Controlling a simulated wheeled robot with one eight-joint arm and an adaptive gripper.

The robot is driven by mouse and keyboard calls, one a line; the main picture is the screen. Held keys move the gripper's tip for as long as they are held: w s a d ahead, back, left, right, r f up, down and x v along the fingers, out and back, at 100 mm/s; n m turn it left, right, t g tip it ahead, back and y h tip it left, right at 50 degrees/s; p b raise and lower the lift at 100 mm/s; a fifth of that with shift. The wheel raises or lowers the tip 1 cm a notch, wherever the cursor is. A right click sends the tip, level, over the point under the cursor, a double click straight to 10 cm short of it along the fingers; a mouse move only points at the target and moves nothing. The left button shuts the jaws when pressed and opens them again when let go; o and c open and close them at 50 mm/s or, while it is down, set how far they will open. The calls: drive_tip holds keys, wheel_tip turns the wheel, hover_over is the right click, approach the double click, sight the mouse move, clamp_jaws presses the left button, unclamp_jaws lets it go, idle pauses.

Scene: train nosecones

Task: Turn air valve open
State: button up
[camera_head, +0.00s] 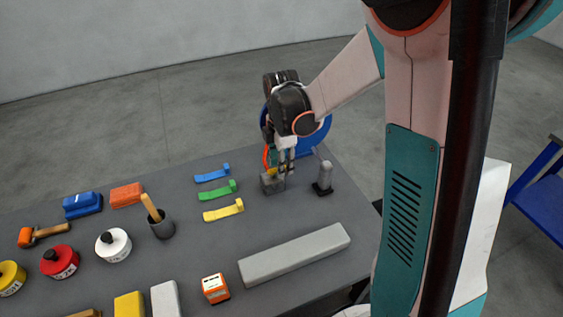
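A small grey block (272,184) stands at the back right of the table, with a small yellow part (272,171) at its top. This looks like the air valve, but its handle and angle are too small and partly hidden to make out. My gripper (286,167) points down from above, with its fingertips at or just over the block's top right side. Contact cannot be made out. The fingers look close together, and I cannot tell whether they hold anything.
A blue round object (318,138) with an orange curve (266,157) is behind my gripper. A grey post (323,177) stands close right of the block. Blue, green and yellow handles (223,210) lie left. A long grey bar (296,254) lies in front, with clear table between.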

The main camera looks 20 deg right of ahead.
wheel_tip(320, 180, up, 12)
idle(0.6)
idle(0.5)
drive_tip(key=s+a+r+m+t, duration=0.1)
drive_tip(key=s+r+m+t, duration=0.1)
drive_tip(key=s+m, duration=0.7)
drive_tip(key=s+a+r+m+t, duration=0.1)
drive_tip(key=s+a+m+t, duration=0.1)
drive_tip(key=s+m+t, duration=0.3)
drive_tip(key=s+m, duration=0.4)
drive_tip(key=shift+a+r, duration=0.15)
drive_tip(key=shift+r, duration=0.2)
idle(0.5)
